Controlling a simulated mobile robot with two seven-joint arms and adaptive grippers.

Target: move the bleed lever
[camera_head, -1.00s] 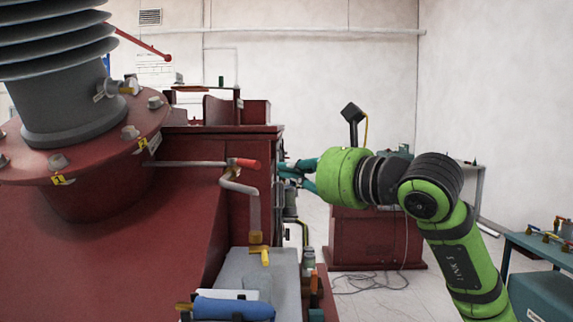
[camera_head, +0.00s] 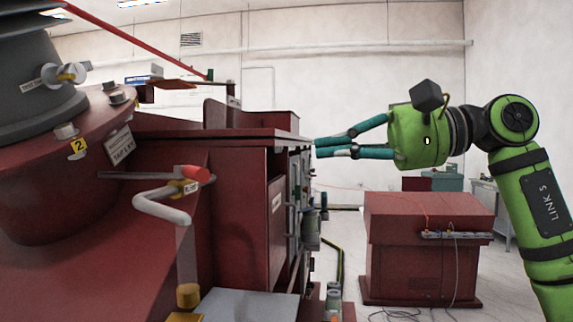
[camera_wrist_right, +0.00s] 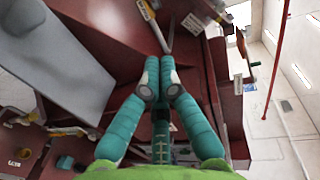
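A red-handled lever (camera_head: 197,173) on a bent grey pipe juts from the red transformer tank in the head view, with a yellow tag beside it. No label names it as the bleed lever, so I cannot tell for sure. My right gripper (camera_head: 317,147) is to the right of it, by the edge of the red cabinet, its teal fingers pointing left. In the right wrist view its two grey-tipped fingers (camera_wrist_right: 159,83) are a little apart with nothing held between them. A thin metal bar (camera_wrist_right: 166,38) lies beyond the tips. My left gripper is not in view.
The red cabinet (camera_head: 238,170) stands between the lever and the right gripper. A red box (camera_head: 425,245) with cables stands on the floor at right. A long red rod (camera_head: 135,42) slants overhead. Open air lies between gripper and back wall.

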